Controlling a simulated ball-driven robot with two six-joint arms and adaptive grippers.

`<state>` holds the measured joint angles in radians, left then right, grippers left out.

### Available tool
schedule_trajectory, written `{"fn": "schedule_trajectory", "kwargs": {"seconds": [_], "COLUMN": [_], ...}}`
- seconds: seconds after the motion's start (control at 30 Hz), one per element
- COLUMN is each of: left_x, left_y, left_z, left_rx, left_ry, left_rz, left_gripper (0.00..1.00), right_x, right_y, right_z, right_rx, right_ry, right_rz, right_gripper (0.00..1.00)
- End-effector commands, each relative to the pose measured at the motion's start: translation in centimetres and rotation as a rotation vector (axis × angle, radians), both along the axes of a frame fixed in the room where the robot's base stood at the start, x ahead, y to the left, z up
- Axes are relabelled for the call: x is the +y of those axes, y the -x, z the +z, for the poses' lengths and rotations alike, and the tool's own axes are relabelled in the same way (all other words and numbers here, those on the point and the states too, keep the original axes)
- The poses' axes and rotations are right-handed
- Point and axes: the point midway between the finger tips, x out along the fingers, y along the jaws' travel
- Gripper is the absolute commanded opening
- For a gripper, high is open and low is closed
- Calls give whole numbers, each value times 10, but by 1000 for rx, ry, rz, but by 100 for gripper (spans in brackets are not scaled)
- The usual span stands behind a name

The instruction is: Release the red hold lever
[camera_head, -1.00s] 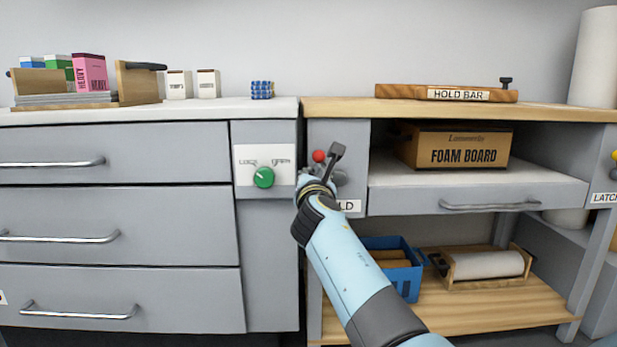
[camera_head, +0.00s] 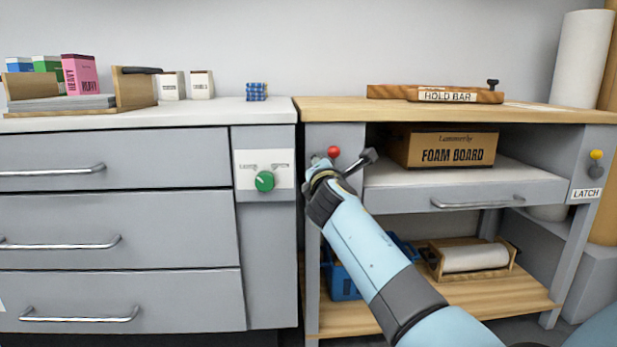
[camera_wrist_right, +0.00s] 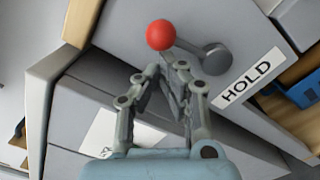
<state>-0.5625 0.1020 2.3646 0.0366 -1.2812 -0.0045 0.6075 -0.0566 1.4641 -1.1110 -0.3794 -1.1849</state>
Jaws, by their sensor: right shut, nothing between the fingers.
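The red hold lever's round knob (camera_head: 333,152) shows on the grey panel at the left end of the wooden-topped bench. In the right wrist view the red knob (camera_wrist_right: 160,35) sits on a thin rod from a grey round pivot (camera_wrist_right: 216,58), beside the HOLD label (camera_wrist_right: 249,79). My right gripper (camera_head: 343,166) is at the panel, just below the knob, and hides the pivot in the head view. In the wrist view its fingers (camera_wrist_right: 166,78) are shut and empty, their tips close to the knob; I cannot tell if they touch it. My left gripper is not in view.
A green dial (camera_head: 264,181) is on the cabinet left of the lever. A yellow-knobbed lever (camera_head: 596,156) with a LATCH label is on the right post. The hold bar (camera_head: 448,96) lies on the bench top. A foam board box (camera_head: 452,149) stands on the shelf below.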

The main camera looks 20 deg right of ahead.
Motion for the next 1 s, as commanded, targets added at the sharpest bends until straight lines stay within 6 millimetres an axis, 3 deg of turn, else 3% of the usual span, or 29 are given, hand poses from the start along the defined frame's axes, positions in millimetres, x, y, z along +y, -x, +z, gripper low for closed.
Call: {"fn": "schedule_trajectory", "kwargs": {"seconds": [0.7,1.0], "left_x": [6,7], "left_y": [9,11], "left_z": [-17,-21], "left_rx": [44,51], "left_ry": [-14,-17], "left_rz": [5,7], "left_gripper": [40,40], "right_x": [-38,-46], "right_y": [11,13], "right_z": [14,13], "right_rx": [-172,-181], "right_ry": [-597,-632], "right_rz": [-1,0], "right_gripper": [0,0]}}
